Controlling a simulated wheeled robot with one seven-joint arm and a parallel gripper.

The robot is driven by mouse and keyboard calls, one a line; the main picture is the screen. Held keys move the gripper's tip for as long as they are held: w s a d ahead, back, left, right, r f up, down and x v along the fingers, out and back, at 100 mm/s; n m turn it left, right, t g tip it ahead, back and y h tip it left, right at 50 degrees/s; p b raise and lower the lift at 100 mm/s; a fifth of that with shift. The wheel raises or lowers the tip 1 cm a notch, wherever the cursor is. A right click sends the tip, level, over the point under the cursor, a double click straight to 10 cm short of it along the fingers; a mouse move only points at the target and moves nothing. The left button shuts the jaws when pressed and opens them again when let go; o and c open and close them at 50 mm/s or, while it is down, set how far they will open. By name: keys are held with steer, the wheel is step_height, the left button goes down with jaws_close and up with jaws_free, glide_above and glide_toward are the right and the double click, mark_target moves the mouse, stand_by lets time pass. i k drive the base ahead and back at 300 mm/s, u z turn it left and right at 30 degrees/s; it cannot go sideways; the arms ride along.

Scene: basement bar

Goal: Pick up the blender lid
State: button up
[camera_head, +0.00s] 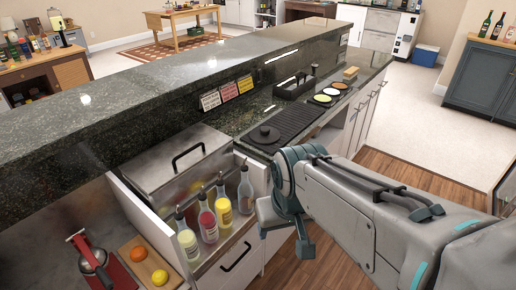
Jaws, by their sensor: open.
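A dark round lid with a small knob (264,134), which looks like the blender lid, lies flat on the dark counter at the near end of the black ribbed mat. My gripper (287,234) is nearer to the camera, below and a little right of the lid in the picture. It is apart from the lid, with its two fingers spread and nothing seen between them. The lid shows whole, and my arm comes in from the lower right.
Bottles (208,222) stand in an open drawer left of my gripper. A steel bin with a handled lid (173,170) is behind them. A black caddy (294,86) and coasters (331,92) sit farther along the counter. A raised stone ledge (120,103) runs behind.

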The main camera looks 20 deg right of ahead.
mark_target(263, 134)
steer(key=z, duration=0.4)
steer(key=k, duration=0.45)
steer(key=z, duration=0.95)
steer(key=k, duration=0.9)
steer(key=z, duration=0.65)
steer(key=i, duration=1.2)
steer(key=u, duration=0.35)
steer(key=i, duration=1.6)
steer(key=u, duration=1.35)
steer(key=i, duration=0.95)
steer(key=u, duration=1.25)
steer(key=i, duration=0.4)
steer(key=u, duration=0.3)
